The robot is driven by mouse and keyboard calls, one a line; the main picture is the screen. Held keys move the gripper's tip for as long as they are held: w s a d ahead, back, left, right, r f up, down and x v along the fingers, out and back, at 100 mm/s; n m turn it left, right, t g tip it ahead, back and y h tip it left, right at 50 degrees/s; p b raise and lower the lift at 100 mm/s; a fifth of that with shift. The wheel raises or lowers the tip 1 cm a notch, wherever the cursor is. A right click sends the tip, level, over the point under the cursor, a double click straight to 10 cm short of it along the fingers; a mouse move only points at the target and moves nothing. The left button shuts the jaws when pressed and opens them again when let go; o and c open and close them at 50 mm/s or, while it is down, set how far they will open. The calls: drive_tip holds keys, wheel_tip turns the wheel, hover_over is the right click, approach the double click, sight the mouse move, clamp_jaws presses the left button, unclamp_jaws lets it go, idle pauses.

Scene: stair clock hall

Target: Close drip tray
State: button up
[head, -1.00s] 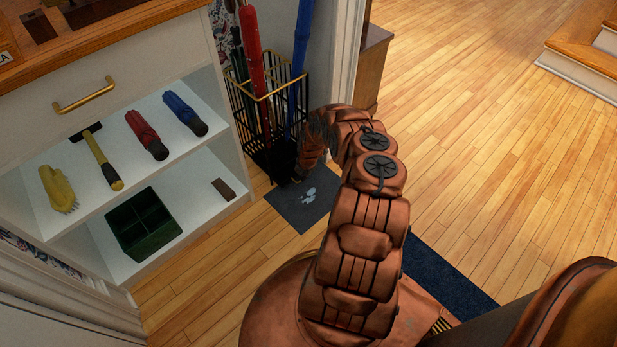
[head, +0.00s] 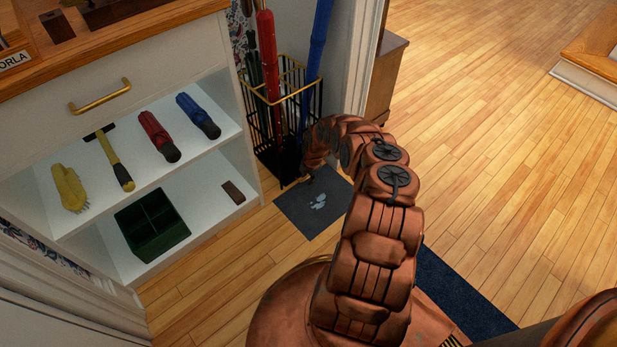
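The umbrella stand (head: 258,118), a black wire basket with a gold rim, stands by the wall past the shelf unit and holds a red and a blue umbrella. A black drip tray (head: 287,166) shows low at its base, partly hidden; how far it sticks out is hard to tell. My copper arm reaches toward the stand's foot. My gripper (head: 308,172) is low, close to the front right of the stand's base, mostly hidden by my own wrist. I cannot see its fingers clearly, nor whether it touches the tray.
A grey mat (head: 292,210) with a wet patch lies before the stand. The white shelf unit (head: 215,165) at left holds folded umbrellas, brushes and a green divided box (head: 150,226). A wooden cabinet (head: 386,80) stands behind right. Open wooden floor lies to the right.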

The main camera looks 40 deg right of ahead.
wheel_tip(320, 180, up, 12)
drive_tip(key=s, duration=0.2)
idle(0.7)
drive_tip(key=shift+f, duration=0.15)
drive_tip(key=shift+w+f+b, duration=0.45)
drive_tip(key=shift+f+b, duration=0.65)
drive_tip(key=shift+f, duration=0.85)
drive_tip(key=shift+w+f+b, duration=0.45)
drive_tip(key=shift+f+b, duration=0.7)
drive_tip(key=shift+f, duration=0.85)
drive_tip(key=shift+w+f+b, duration=0.45)
drive_tip(key=shift+f+b, duration=0.65)
drive_tip(key=shift+f, duration=0.85)
clamp_jaws()
